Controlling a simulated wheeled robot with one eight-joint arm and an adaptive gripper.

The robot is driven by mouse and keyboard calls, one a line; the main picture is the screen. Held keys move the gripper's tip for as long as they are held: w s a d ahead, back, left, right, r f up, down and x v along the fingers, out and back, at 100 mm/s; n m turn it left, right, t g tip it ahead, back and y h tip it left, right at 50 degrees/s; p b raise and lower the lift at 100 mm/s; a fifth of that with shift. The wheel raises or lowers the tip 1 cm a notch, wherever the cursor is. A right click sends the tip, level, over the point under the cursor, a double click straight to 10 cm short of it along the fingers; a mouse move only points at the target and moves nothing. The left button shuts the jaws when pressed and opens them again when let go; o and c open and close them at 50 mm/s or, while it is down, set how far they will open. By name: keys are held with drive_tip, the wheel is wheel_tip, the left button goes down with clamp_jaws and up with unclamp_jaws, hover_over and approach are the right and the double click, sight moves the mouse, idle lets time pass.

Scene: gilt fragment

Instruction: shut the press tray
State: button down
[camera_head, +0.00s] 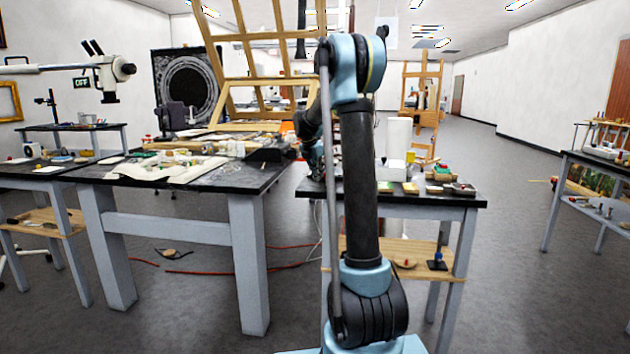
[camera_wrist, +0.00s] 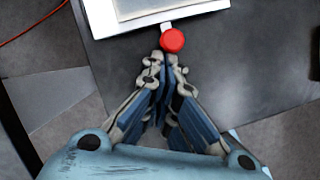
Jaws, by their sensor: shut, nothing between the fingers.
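In the wrist view, a round red knob (camera_wrist: 172,40) sits on a short white tab at the near edge of a pale, flat tray (camera_wrist: 180,12). Only the near part of this tray shows; the rest is cut off at the top. My gripper (camera_wrist: 167,60) is shut and empty, with its fingertips right at the near side of the knob. I cannot tell whether they touch it. In the head view my gripper (camera_head: 314,158) is partly hidden by my arm at the left end of the right-hand table, and the tray and knob cannot be made out.
The dark table (camera_head: 330,188) also bears a white upright device (camera_head: 398,138) and several small items on the right. A cluttered table (camera_head: 185,192) stands to the left with a gap between. Red cable (camera_head: 210,271) lies on the floor. Open floor lies to the right.

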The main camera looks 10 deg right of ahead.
drive_tip(key=shift+w+d, duration=0.2)
drive_tip(key=shift+w, duration=0.4)
drive_tip(key=shift+w+d, duration=0.2)
drive_tip(key=shift+w, duration=0.35)
